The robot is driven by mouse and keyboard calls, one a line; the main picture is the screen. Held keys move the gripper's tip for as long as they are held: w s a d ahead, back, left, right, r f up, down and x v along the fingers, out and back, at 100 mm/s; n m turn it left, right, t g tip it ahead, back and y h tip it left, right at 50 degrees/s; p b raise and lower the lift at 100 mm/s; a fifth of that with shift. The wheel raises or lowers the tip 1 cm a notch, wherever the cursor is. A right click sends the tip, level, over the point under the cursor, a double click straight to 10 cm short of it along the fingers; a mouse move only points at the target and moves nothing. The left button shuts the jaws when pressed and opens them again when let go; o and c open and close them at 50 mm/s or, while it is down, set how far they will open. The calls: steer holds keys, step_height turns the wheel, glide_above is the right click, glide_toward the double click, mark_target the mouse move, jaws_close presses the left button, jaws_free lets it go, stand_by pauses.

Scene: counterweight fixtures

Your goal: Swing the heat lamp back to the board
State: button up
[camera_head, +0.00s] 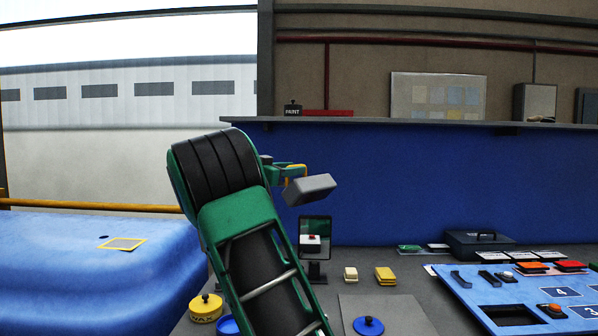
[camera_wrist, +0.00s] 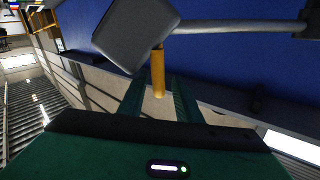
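The heat lamp appears to be the grey box-shaped head (camera_head: 311,189), raised above the bench just right of my gripper (camera_head: 290,172). In the wrist view the grey head (camera_wrist: 135,32) is close, with a grey bar (camera_wrist: 235,27) running right from it. A yellow-orange handle (camera_wrist: 158,74) hangs below the head, between the two green fingers of my gripper (camera_wrist: 160,86). The fingers stand apart, with gaps seeming to show on both sides of the handle. My arm hides part of the bench. I cannot tell which surface is the board; a flat grey plate (camera_head: 398,310) lies on the bench.
A blue numbered panel (camera_head: 452,287) with buttons is at right. A blue knobbed disc (camera_head: 368,326), yellow blocks (camera_head: 385,276), a small framed stand (camera_head: 315,265) and a yellow tin (camera_head: 206,308) stand on the bench. A blue wall (camera_head: 400,185) rises behind, topped by a shelf.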

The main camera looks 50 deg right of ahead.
steer(key=d, duration=0.5)
steer(key=shift+d, duration=0.4)
